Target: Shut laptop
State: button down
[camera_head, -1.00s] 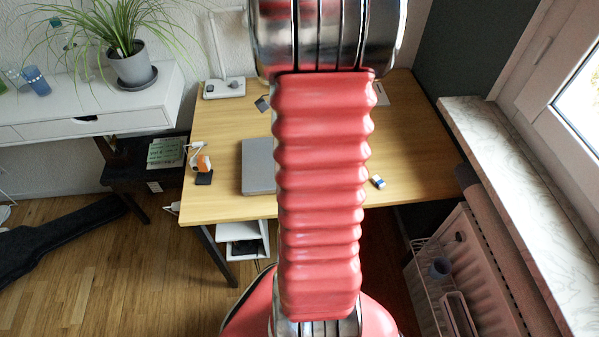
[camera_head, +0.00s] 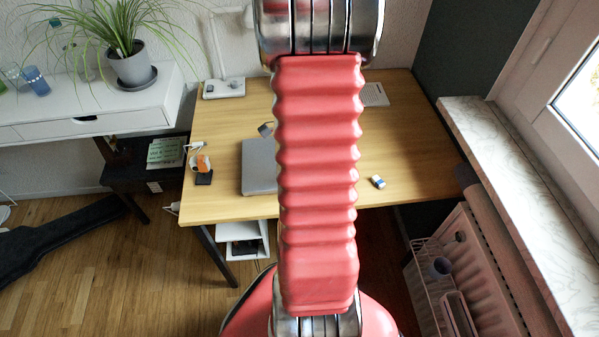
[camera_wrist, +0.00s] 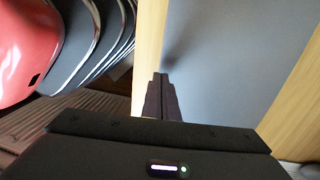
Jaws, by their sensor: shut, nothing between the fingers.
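The laptop (camera_head: 258,165) is a grey slab near the front edge of the desk, its right part hidden behind my arm. Its visible surface looks flat, with no raised screen or keys in view. In the wrist view its plain grey surface (camera_wrist: 235,60) fills much of the picture, with wood showing on both sides. My gripper (camera_wrist: 162,77) is shut and empty at the laptop's left edge in that view, with a dark shadow on the grey by the fingertips. I cannot tell whether the fingers touch it. My gripper is out of the head view.
The wooden desk (camera_head: 215,190) holds a small blue-and-white object (camera_head: 377,181), an orange item (camera_head: 202,163), a dark card-like piece (camera_head: 265,129) and a light grey object (camera_head: 374,95) at the back. A windowsill (camera_head: 520,190) and radiator stand right. The desk's right half is mostly clear.

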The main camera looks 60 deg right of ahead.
jog(key=shift+s+a+f, duration=0.15)
jog(key=shift+f, duration=0.4)
jog(key=shift+s+a+f, duration=0.1)
jog(key=shift+f, duration=0.45)
jog(key=shift+s+a+f, duration=0.15)
jog(key=shift+f, duration=0.4)
jog(key=shift+r, duration=0.1)
notch_tip(320, 180, up, 14)
jog(key=shift+w+d+r, duration=0.15)
jog(key=shift+r, duration=0.05)
